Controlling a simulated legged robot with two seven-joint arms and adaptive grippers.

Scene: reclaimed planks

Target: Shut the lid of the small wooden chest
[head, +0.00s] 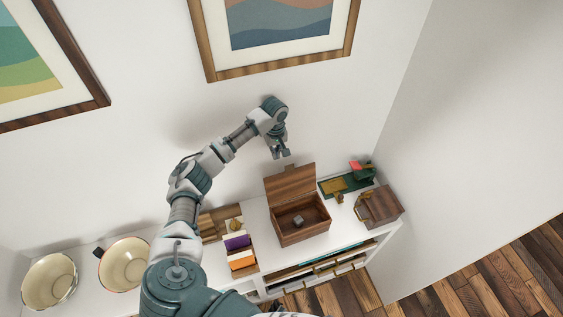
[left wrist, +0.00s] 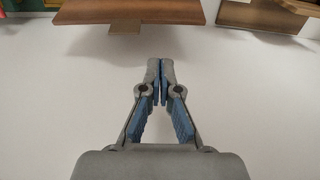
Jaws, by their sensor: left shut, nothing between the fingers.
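The small wooden chest (head: 303,234) stands on the white shelf with its lid (head: 290,184) raised and tilted back toward the wall. A small grey object (head: 298,220) lies inside it. My left gripper (head: 281,155) is just above and behind the lid's top edge, near the wall, apart from it. In the left wrist view my left gripper (left wrist: 159,62) is shut and empty, its tips close together. The lid's brown edge (left wrist: 130,12) with a small tab crosses the top of that view. My right gripper does not show.
On the white shelf (head: 250,208), right of the chest, are a green tray (head: 345,183) with small items and a wooden box (head: 380,206). Left are stacked purple and orange items (head: 240,250) and two cream bowls (head: 125,264). A framed picture (head: 280,72) hangs above.

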